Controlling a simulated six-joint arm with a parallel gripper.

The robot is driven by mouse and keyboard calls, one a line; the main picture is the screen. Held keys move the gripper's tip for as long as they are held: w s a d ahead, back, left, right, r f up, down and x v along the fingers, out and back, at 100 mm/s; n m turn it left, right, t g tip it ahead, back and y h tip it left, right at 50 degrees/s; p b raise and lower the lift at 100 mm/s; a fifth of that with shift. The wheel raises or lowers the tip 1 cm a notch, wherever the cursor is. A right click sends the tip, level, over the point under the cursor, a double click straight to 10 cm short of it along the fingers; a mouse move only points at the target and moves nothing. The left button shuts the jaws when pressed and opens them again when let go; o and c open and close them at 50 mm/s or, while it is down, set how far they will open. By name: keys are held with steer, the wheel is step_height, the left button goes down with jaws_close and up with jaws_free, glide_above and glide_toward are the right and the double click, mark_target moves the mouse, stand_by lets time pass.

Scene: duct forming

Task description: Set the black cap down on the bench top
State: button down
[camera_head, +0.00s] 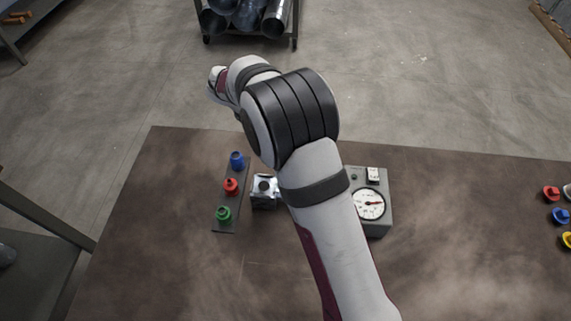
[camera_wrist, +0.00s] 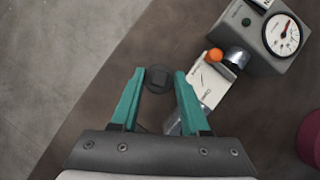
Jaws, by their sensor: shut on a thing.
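The black cap (camera_wrist: 158,80), a dark round piece with a squarish raised part, is between the tips of the green fingers of my gripper (camera_wrist: 160,74) in the wrist view. My gripper is shut on it. The brown bench top (camera_wrist: 115,105) shows behind the cap, with the bench edge running diagonally to the left. I cannot tell how high the cap is above the bench. In the head view the bench top (camera_head: 150,250) fills the lower part, and my arm hides the gripper and cap.
A strip (camera_head: 226,202) holds blue, red and green pieces beside a silver block (camera_head: 264,191). The bench's left front is clear.

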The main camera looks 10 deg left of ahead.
steer(key=f, duration=1)
steer(key=shift+w+a+f, duration=0.2)
steer(key=shift+f, duration=0.2)
steer(key=shift+c, duration=2)
jaws_free()
steer(key=shift+r, duration=0.1)
steer(key=v, duration=1.2)
steer(key=s+d+r+m+g+y, duration=0.2)
steer(key=s+d+r+m, duration=0.65)
steer(key=d+m, duration=0.3)
steer(key=s+d+r+m+y, duration=0.1)
steer(key=s+d+m+y, duration=0.1)
steer(key=s+m, duration=0.7)
steer(key=s+d+r+m+g+y, duration=0.1)
steer(key=s+d+m, duration=0.3)
steer(key=s+m, duration=0.5)
steer(key=s+y, duration=0.1)
steer(key=s, duration=0.2)
steer(key=shift+s+y, duration=0.25)
steer(key=shift+y, duration=0.15)
